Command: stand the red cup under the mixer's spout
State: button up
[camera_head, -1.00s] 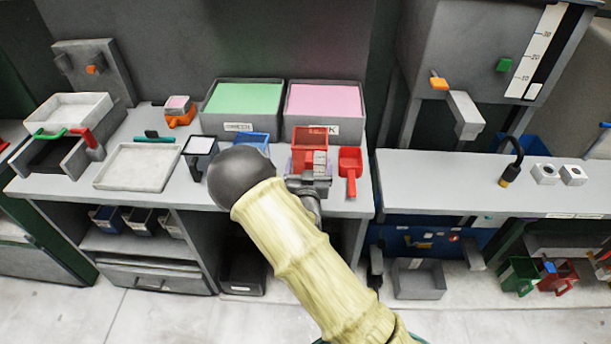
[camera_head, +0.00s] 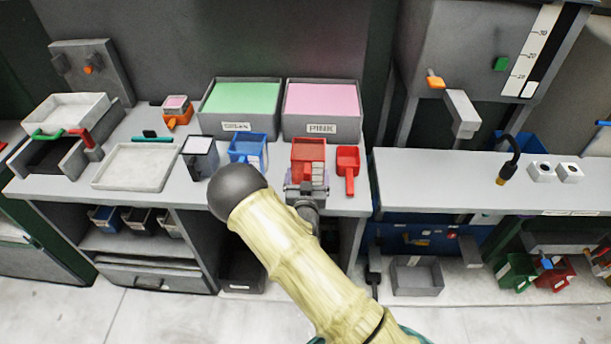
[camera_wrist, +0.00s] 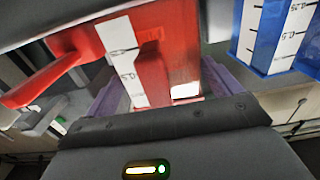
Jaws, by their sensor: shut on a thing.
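The red cup (camera_head: 309,150) is at the front right of the left bench, below the pink bin. My gripper (camera_head: 307,187) is shut on it from the front. In the wrist view the red cup (camera_wrist: 178,40), with a white scale strip, sits between my gripper's purple pads (camera_wrist: 155,95). I cannot tell whether its base touches the bench. On the right, a grey machine (camera_head: 455,45) with a level scale, seemingly the mixer, has a grey spout (camera_head: 461,113) above the right bench. The bench under the spout (camera_head: 440,170) looks clear.
A blue cup (camera_head: 248,148) stands left of the red cup, and a red scoop (camera_head: 348,160) lies close on its right. A green bin (camera_head: 238,130) and a pink bin (camera_head: 335,127) stand behind.

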jog(key=shift+s+f, duration=0.1)
jog(key=shift+f, duration=0.05)
jog(key=o, duration=0.9)
jog(key=shift+a+r, duration=0.1)
jog(key=shift+r, duration=0.1)
jog(key=s+b, duration=0.2)
jog(key=s, duration=1)
jog(key=shift+a+b, duration=0.2)
jog(key=shift+b, duration=0.15)
